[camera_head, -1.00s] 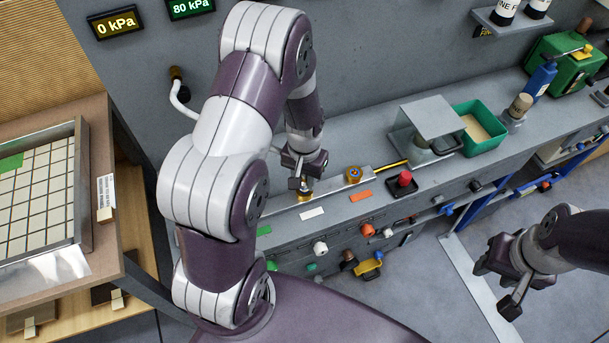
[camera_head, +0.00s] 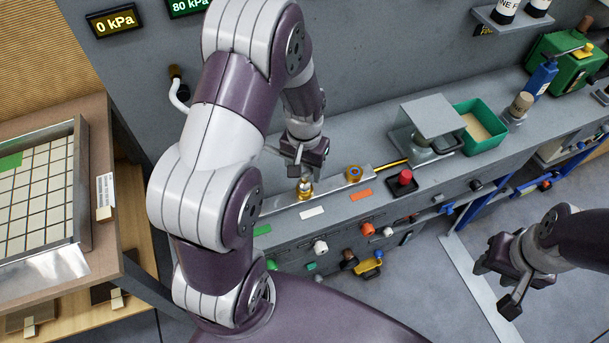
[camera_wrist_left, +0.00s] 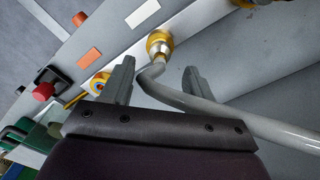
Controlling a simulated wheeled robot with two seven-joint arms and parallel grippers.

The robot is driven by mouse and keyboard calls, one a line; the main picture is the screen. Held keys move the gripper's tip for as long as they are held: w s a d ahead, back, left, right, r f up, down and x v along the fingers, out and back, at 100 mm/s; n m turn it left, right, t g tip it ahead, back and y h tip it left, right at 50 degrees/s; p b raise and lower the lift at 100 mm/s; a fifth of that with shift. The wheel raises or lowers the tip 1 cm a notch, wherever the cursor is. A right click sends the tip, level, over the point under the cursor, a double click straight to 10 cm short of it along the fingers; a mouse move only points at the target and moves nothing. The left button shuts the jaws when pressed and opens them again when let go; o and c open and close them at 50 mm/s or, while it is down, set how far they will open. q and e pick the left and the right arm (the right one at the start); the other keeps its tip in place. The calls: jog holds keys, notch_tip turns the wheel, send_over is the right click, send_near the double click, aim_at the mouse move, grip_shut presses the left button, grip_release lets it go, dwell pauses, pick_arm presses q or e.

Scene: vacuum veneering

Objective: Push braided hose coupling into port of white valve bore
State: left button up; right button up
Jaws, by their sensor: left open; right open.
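The braided hose (camera_wrist_left: 210,108) is grey and ends in a brass coupling (camera_wrist_left: 160,43). In the head view the coupling (camera_head: 305,187) stands on the metal rail behind the white label (camera_head: 312,213). It sits at the white bore, whose opening it hides; I cannot tell how deep it is. My left gripper (camera_head: 300,167) is open just above and behind the coupling, clear of it. In the left wrist view its fingers (camera_wrist_left: 158,82) are spread, with the hose's bend passing between them. My right gripper (camera_head: 495,285) is open and empty, away at the lower right.
A brass port with a blue ring (camera_head: 354,174) is right of the coupling, behind an orange label (camera_head: 361,195). A red button (camera_head: 404,178), a metal stand (camera_head: 430,117) and a green bin (camera_head: 483,128) are further right. Coloured knobs line the bench front.

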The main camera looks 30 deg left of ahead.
aim_at(305, 177)
pick_arm(q)
notch_tip(305, 177, up, 8)
dwell(0.6)
jog(key=s+d+r+m+t+p, duration=0.1)
jog(key=s+d+r+p, duration=0.1)
jog(key=s+d, duration=0.3)
jog(key=s+r, duration=0.1)
jog(key=s, duration=0.3)
jog(key=shift+d+r, duration=0.2)
jog(key=shift+r, duration=0.1)
dwell(1.6)
